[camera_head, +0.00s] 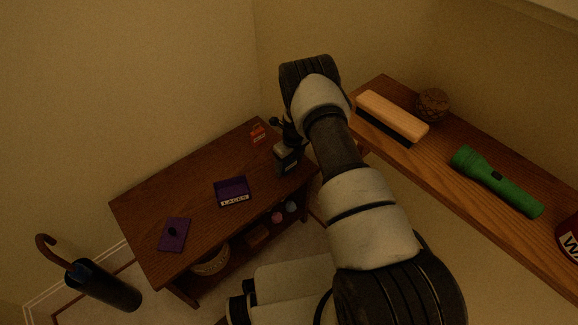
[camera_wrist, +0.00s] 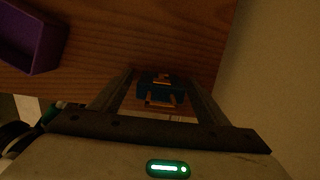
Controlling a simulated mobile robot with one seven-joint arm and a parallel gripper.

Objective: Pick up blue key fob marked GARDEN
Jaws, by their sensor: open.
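In the wrist view, a small blue thing with orange parts (camera_wrist: 146,88) lies between the two fingers of my gripper (camera_wrist: 160,74). It looks like the key fob, but I cannot read any marking on it. My gripper is open, with one finger on each side of it, and I cannot tell whether either touches it. In the head view, my gripper (camera_head: 284,138) is low over the far right end of the brown desk (camera_head: 185,198), partly hidden by my arm. A small orange-red item (camera_head: 258,134) lies just left of it; I cannot tell whether it is the same thing.
A purple open box (camera_head: 232,190) with a label sits mid-desk; a purple tray-like wall shows in the wrist view (camera_wrist: 28,35). A purple pad (camera_head: 174,234) lies at the near left. A shelf (camera_head: 440,165) at right holds a brush (camera_head: 393,115) and green flashlight (camera_head: 495,181).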

